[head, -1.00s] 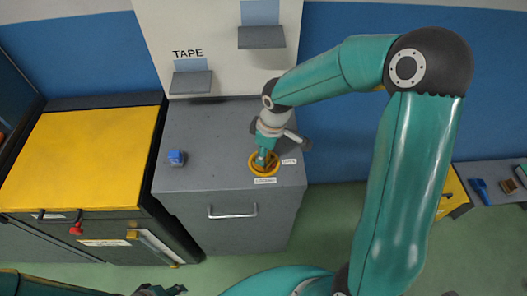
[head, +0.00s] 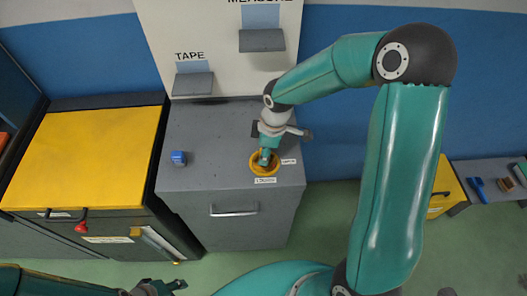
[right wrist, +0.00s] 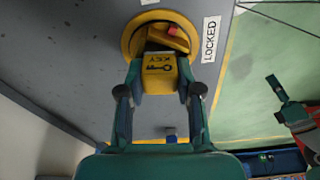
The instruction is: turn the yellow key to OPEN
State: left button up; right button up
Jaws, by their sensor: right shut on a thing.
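The yellow key (right wrist: 160,72), marked KEY, sits between the two fingers of my right gripper (right wrist: 160,92) in the right wrist view. The key meets a round yellow ring (right wrist: 133,42) with a small red mark by its middle. A white LOCKED label (right wrist: 210,39) stands beside the ring. In the head view my right gripper (head: 265,157) reaches down into the yellow ring (head: 255,170) on the grey cabinet top and hides most of the key. Labels lie in front of the ring and to its right, too small to read surely. My left gripper (head: 160,287) shows partly at the bottom edge.
A small blue block (head: 179,158) lies on the grey cabinet (head: 215,135). A yellow-topped cabinet (head: 85,155) stands to the left. A backboard with shelves (head: 262,40) rises behind. A side bench (head: 495,187) with small items is at the right.

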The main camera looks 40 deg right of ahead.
jog(key=shift+r+n+p, duration=0.15)
jog(key=shift+n+p, duration=0.3)
jog(key=shift+n, duration=0.65)
jog(key=shift+n+g, duration=0.3)
jog(key=shift+n, duration=0.4)
jog(key=n, duration=0.2)
jog(key=shift+n, duration=0.4)
jog(key=o, duration=1.2)
